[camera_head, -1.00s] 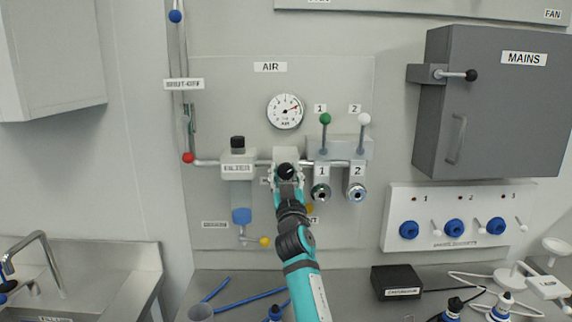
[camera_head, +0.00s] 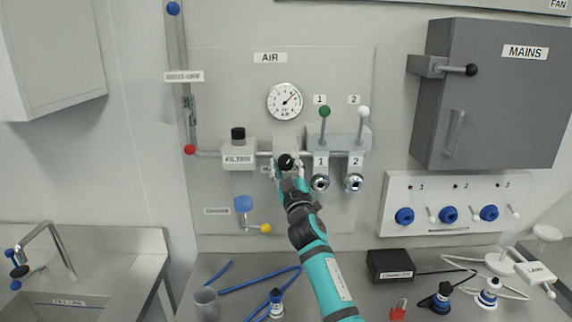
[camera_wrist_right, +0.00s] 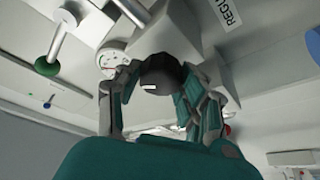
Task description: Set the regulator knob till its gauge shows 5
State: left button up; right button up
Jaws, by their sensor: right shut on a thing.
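The black regulator knob (camera_head: 286,162) sits on the front of the pale regulator block under the gauge. My right gripper (camera_head: 287,168) is shut on it; in the right wrist view the dark knob (camera_wrist_right: 160,74), with a white mark, lies between the fingers (camera_wrist_right: 155,92). In the right wrist view the gauge (camera_wrist_right: 112,56) is partly hidden. My left gripper is not in view.
The filter (camera_head: 239,153) is just left of the regulator. The green-knobbed lever (camera_head: 325,112) and white-knobbed lever (camera_head: 362,112) stand close on the right. A yellow-tipped drain handle (camera_head: 264,228) is below. The bench holds hoses, a cup (camera_head: 205,303) and a black box (camera_head: 390,266).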

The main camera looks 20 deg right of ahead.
jog(key=o, duration=1.2)
jog(key=v, duration=1.2)
